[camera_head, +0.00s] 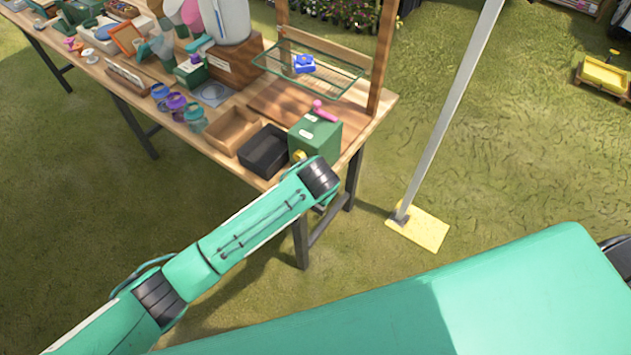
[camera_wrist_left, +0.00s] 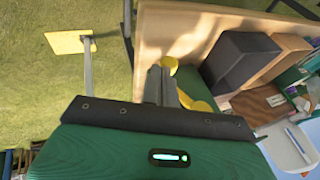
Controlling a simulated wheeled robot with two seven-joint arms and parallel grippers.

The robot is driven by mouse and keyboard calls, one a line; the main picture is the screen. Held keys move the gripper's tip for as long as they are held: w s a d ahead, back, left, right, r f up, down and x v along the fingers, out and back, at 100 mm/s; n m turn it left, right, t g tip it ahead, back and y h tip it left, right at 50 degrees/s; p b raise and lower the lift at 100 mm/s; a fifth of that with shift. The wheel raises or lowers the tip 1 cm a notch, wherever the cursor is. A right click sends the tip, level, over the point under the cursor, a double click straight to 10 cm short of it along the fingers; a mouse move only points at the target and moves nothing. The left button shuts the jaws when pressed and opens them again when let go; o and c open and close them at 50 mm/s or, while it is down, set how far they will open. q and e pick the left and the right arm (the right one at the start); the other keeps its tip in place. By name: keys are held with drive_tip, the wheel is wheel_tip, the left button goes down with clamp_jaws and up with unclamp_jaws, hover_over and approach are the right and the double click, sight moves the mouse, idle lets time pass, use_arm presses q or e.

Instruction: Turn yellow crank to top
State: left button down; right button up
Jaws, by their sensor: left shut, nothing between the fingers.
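The yellow crank shows in the head view as a small yellow piece (camera_head: 299,155) low on the front of a green box (camera_head: 325,137), just above my left wrist. In the left wrist view, yellow crank parts (camera_wrist_left: 202,106) show beside and beyond the grey fingers of my left gripper (camera_wrist_left: 162,72). The fingers are together and empty, close to the crank. I cannot tell whether they touch it. My left forearm and wrist hide the gripper in the head view, and the gripper's body hides part of the crank in the wrist view. My right gripper is not in view.
A pink handle (camera_head: 323,111) sits on top of the green box. A black bin (camera_head: 264,150) and a wooden bin (camera_head: 233,129) stand left of it on the wooden table (camera_head: 374,122). A wire rack (camera_head: 335,84) stands behind. A pole with a yellow foot (camera_head: 418,229) is to the right.

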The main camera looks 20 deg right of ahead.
use_arm(q)
drive_tip(key=shift+w+f+t+y, duration=0.1)
drive_tip(key=shift+f+t+y, duration=0.3)
drive_tip(key=shift+t, duration=0.1)
drive_tip(key=shift+w+f+t+y, duration=0.1)
drive_tip(key=shift+f+t+y, duration=0.2)
drive_tip(key=shift+t, duration=0.1)
drive_tip(key=shift+w+a+f+m+t+y+b, duration=0.35)
drive_tip(key=shift+w+a+f+t+y, duration=0.2)
drive_tip(key=shift+t, duration=0.35)
drive_tip(key=shift+w+a+f+t+y, duration=0.1)
drive_tip(key=shift+f+t+y, duration=0.05)
drive_tip(key=shift+t+y, duration=0.25)
drive_tip(key=shift+w+a+f, duration=0.1)
drive_tip(key=shift+w+a, duration=0.05)
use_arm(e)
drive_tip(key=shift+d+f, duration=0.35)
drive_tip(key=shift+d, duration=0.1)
use_arm(q)
drive_tip(key=shift+w, duration=0.2)
